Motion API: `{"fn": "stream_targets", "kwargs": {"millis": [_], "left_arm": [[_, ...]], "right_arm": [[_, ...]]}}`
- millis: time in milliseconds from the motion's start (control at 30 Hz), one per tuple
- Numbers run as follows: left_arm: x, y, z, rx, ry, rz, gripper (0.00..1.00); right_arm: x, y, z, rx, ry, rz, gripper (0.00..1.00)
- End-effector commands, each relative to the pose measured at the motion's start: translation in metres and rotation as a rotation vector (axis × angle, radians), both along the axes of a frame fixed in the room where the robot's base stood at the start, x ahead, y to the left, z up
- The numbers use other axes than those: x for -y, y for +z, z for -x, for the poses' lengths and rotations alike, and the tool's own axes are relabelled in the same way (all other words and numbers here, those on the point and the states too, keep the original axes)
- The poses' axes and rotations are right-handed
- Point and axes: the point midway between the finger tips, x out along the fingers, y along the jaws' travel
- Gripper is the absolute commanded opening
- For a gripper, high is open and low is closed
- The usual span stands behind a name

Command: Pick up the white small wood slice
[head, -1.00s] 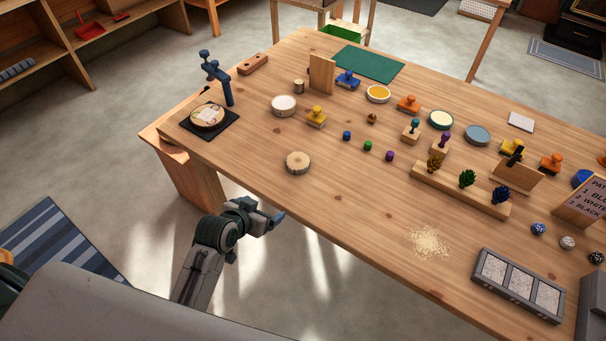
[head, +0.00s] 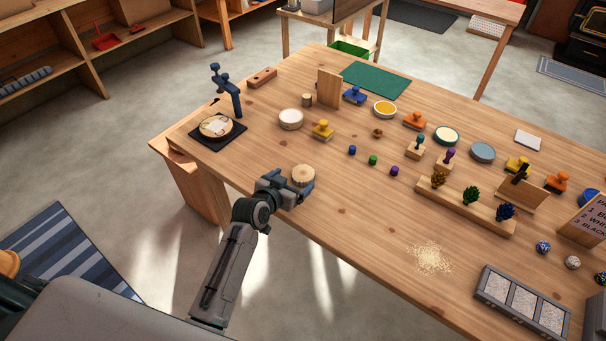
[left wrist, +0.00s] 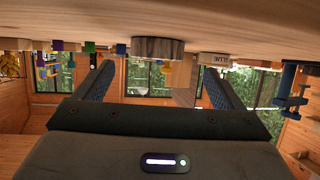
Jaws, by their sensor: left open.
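A small round wood slice (head: 303,173) with a pale top and brown bark rim lies flat near the table's front left edge. My left gripper (head: 291,184) is open and empty just on the near side of it, low at the table edge. In the left wrist view, which is upside down, the wood slice (left wrist: 158,48) shows ahead, between the two spread fingers and apart from them. The gripper hides part of its near rim in the head view. My right gripper is not in view.
A white-topped round tin (head: 291,117) and a yellow stamp (head: 323,129) stand behind the slice. A blue press (head: 228,92) and a black mat (head: 237,129) with a round slice are at the left corner.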

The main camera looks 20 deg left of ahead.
Motion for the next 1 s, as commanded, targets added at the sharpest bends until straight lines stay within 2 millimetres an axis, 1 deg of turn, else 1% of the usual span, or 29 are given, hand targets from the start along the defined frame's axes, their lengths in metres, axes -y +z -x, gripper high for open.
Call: {"fn": "stream_targets", "kwargs": {"millis": [233,400,500,700,733,767,800,967,1000], "left_arm": [[0.009,-0.012,-0.023,-0.003,0.000,0.003,0.90],[0.012,-0.021,-0.039,-0.002,0.001,0.001,0.90],[0.013,-0.023,-0.043,-0.001,0.000,0.000,0.90],[0.013,-0.024,-0.043,-0.001,0.000,0.000,0.90],[0.013,-0.024,-0.043,-0.001,0.000,0.000,0.88],[0.013,-0.024,-0.043,-0.001,0.000,0.000,0.82],[0.013,-0.024,-0.043,-0.001,0.000,0.001,0.74],[0.013,-0.024,-0.043,-0.001,0.000,0.001,0.43],[0.013,-0.024,-0.043,-0.001,0.000,0.001,0.41]], "right_arm": [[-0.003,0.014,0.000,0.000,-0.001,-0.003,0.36],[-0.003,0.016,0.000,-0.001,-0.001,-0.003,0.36],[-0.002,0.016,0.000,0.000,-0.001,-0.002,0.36],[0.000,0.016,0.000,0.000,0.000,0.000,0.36],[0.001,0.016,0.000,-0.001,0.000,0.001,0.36],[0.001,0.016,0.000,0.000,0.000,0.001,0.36],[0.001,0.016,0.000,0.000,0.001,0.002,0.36],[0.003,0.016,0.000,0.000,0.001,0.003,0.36],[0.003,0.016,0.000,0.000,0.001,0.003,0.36]]}}
